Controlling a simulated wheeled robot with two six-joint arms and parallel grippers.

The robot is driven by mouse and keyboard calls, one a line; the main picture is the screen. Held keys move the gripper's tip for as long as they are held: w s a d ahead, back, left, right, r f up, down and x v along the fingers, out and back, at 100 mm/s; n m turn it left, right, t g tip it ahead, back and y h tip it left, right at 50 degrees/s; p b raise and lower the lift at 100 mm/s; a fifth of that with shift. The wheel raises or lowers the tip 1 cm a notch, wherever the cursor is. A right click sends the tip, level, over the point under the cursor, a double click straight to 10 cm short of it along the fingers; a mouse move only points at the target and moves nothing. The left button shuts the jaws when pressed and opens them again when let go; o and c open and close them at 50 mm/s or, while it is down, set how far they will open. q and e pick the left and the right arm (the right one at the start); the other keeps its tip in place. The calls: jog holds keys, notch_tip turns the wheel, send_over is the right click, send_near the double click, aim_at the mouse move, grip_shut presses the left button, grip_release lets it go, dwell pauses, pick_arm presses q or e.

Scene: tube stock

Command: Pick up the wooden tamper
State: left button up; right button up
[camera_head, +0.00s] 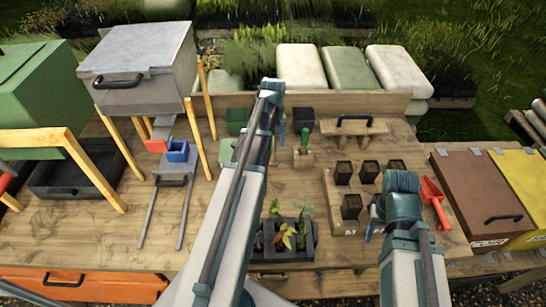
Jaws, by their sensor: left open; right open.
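The wooden tamper (338,129), a flat pale wooden board with a dark bar handle (354,118) on top, lies at the back of the wooden table, right of centre. My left gripper (281,132) hangs over the back middle of the table, left of the tamper and apart from it. It is small and partly hidden by its arm; it is open and holds nothing that I can see. My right gripper (373,226) is low at the right, nearer than the tamper, beside the black pots. It is open and mostly hidden by its wrist.
A green-handled tool (303,139) and a black pot (303,116) stand between my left gripper and the tamper. Black soil pots (343,172) stand on a board in front of it. A red scoop (435,197) lies right. A seedling tray (302,243) is in front.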

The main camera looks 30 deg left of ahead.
aim_at(273, 150)
pick_arm(q)
notch_tip(273, 150, down, 4)
jog(key=b, duration=0.3)
jog(key=shift+w+a+f+b, duration=0.1)
jog(key=shift+f+b, duration=0.05)
jog(key=shift+b, duration=0.15)
pick_arm(e)
notch_tip(273, 150, down, 4)
jog(key=shift+f, duration=0.2)
jog(key=shift+r, duration=0.1)
pick_arm(q)
grip_shut()
